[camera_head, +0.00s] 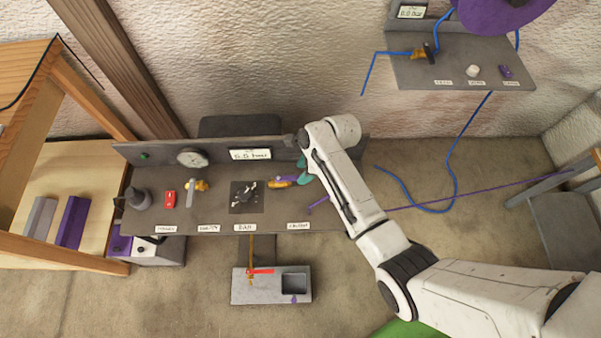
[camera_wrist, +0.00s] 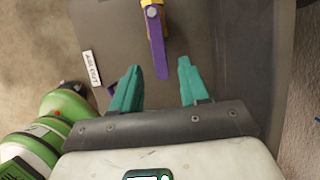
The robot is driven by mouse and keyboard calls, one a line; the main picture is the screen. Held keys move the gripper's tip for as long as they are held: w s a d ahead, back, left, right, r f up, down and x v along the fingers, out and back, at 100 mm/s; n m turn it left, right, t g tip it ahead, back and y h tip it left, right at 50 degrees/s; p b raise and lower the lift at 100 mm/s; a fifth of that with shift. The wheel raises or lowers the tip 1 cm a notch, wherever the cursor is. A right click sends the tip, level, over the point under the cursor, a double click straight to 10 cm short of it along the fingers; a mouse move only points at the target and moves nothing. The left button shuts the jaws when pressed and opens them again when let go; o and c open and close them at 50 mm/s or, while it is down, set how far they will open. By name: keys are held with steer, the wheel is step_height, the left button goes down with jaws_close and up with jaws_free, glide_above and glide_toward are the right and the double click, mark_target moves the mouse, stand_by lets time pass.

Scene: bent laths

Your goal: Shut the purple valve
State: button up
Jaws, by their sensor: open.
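The purple valve (camera_wrist: 157,45) shows at the top of the wrist view as a purple lever on a brass body, its lever pointing down the picture toward my gripper. In the head view, the brass valve body (camera_head: 280,184) is on the right half of the grey bench, partly hidden by my gripper. My gripper (camera_wrist: 158,67) has two teal fingers apart, with the free end of the lever showing between their tips. Whether a finger touches it I cannot tell. In the head view my gripper (camera_head: 302,172) is just right of the valve.
The grey bench (camera_head: 220,218) also carries a grey-handled valve (camera_head: 191,191), a red switch (camera_head: 169,199) and a gauge (camera_head: 192,157). A red-handled valve (camera_head: 261,271) sits on a lower block. Green cylinders (camera_wrist: 65,105) stand at left in the wrist view. A wall shelf (camera_head: 450,70) is upper right.

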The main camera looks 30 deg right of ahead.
mark_target(291, 178)
steer(key=shift+x, duration=1.4)
jaws_close()
